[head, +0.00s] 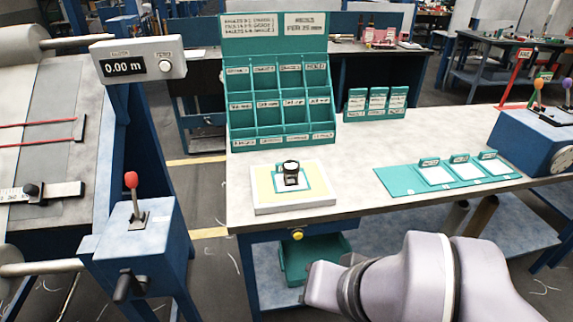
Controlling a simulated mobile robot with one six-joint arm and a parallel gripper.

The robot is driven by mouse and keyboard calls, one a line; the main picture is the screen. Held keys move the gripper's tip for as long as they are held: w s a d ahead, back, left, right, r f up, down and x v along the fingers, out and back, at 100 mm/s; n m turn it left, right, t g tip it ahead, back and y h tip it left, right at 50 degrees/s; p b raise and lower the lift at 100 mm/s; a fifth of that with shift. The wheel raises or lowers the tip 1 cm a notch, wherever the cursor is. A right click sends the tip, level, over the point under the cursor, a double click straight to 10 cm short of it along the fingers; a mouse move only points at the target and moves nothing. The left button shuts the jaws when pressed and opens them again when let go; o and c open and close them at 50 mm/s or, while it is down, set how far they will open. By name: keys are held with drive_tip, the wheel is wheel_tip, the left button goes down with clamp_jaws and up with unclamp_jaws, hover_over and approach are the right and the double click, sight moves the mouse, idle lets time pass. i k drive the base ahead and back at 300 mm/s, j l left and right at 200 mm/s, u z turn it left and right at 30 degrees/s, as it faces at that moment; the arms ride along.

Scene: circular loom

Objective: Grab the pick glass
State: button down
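The pick glass (291,168) looks like a small black loupe with a round top. It stands upright on a pale yellow and white pad with a teal-edged square, on top of a low white block (293,208). The block sits near the front left of the workbench (375,165). My arm shows as pale lilac links at the bottom right, in front of the bench edge. My gripper itself is not in this view, so its state and its distance from the glass do not show. Nothing covers the glass.
A teal pigeonhole rack (280,95) stands behind the block. A teal mat with white squares (445,175) lies to the right, with bare bench between. A control box with a red-knobbed lever (131,181) stands left. A teal bin (312,255) sits below the bench.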

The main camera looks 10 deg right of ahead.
sight(289, 167)
drive_tip(key=i+j+z, duration=0.6)
drive_tip(key=i+j, duration=0.35)
